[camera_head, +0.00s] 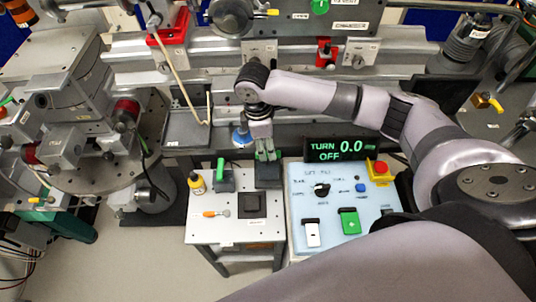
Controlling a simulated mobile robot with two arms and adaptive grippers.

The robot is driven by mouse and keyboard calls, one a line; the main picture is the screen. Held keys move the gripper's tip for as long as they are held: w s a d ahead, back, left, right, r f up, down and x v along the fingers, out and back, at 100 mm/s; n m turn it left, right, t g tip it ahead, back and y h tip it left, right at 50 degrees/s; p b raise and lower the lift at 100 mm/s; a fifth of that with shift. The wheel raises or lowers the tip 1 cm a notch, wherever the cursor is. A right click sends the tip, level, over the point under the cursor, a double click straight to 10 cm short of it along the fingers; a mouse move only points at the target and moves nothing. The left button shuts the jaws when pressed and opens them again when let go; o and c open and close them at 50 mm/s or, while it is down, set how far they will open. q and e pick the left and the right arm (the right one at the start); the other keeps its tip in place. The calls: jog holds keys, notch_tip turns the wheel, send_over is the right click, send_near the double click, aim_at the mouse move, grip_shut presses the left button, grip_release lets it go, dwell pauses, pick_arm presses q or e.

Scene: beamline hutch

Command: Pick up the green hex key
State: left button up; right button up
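A green upright piece (220,167), which looks like the green hex key, stands in a dark grey block (224,182) on the small light-topped table. My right gripper (267,156) points down just to the right of it, above a second dark block (268,177). The green piece and the gripper look apart. The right fingers are small and partly blurred, so I cannot tell how far apart they are or whether anything is between them. My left gripper is not in view.
The table (205,235) also holds a yellow bottle (196,182), an orange-handled tool (215,213) and a black square pad (252,205). A control panel (300,240) with switches and a red button (380,168) stands to the right. Rails and stages crowd the back and left.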

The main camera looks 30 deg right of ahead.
aim_at(268, 163)
jog(key=f, duration=0.4)
jog(key=shift+s+d+f+p, duration=0.1)
jog(key=shift+s+f+p, duration=0.15)
jog(key=shift+s+p, duration=0.15)
jog(key=shift+c, duration=0.2)
grip_shut()
